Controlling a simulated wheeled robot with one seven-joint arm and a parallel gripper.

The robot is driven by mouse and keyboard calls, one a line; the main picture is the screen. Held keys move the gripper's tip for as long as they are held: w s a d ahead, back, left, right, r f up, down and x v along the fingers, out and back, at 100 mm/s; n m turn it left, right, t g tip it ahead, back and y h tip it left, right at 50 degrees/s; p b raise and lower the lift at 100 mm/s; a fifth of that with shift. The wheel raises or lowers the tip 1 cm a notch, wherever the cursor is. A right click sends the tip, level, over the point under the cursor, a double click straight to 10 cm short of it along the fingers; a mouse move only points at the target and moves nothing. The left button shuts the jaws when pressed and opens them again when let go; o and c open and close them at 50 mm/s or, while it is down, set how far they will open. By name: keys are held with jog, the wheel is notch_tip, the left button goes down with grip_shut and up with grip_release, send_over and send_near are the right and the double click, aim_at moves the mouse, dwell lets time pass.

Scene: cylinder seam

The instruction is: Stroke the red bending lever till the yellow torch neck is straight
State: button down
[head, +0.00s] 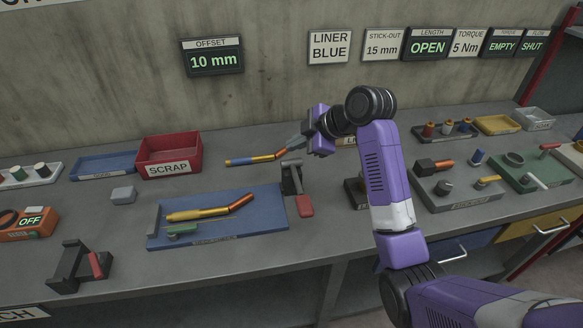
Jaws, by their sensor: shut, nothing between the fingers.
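A yellow torch neck (198,214) lies on the blue board (265,220), and its copper-coloured end bends up to the right. A second neck (254,161), with blue, yellow and copper parts, lies behind the board; its copper end is also angled. A dark bending stand (291,180) stands at the board's right edge, with a red lever grip (305,206) low at its front. My gripper (292,144) is shut and empty, above and behind the stand, pointing left towards the second neck's end. It appears apart from the red lever. Contact with the second neck cannot be told.
A red scrap bin (170,157) and a blue tray (104,165) stand at the back left. A dark stand with a red part (80,267) is at the front left. A grey block (123,195) lies left of the board. The right side holds several fixtures.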

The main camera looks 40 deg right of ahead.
aim_at(295, 164)
jog(key=shift+f+b, duration=0.3)
jog(key=shift+f, duration=0.55)
jog(key=shift+f, duration=0.1)
dwell(1.3)
jog(key=shift+f, duration=0.3)
jog(key=shift+f+b, duration=0.25)
jog(key=shift+b, duration=0.1)
dwell(0.4)
jog(key=shift+s+a+f+b, duration=0.15)
jog(key=shift+f+b, duration=0.2)
jog(key=shift+f, duration=0.3)
jog(key=shift+s+f+b, duration=0.1)
jog(key=shift+f+b, duration=0.2)
jog(key=shift+f, duration=0.35)
dwell(0.8)
jog(key=shift+r, duration=0.1)
jog(key=shift+r+p, duration=0.6)
jog(key=shift+p, duration=0.15)
jog(key=shift+w+r+p, duration=0.1)
jog(key=shift+r+p, duration=1.9)
jog(key=shift+r, duration=0.9)
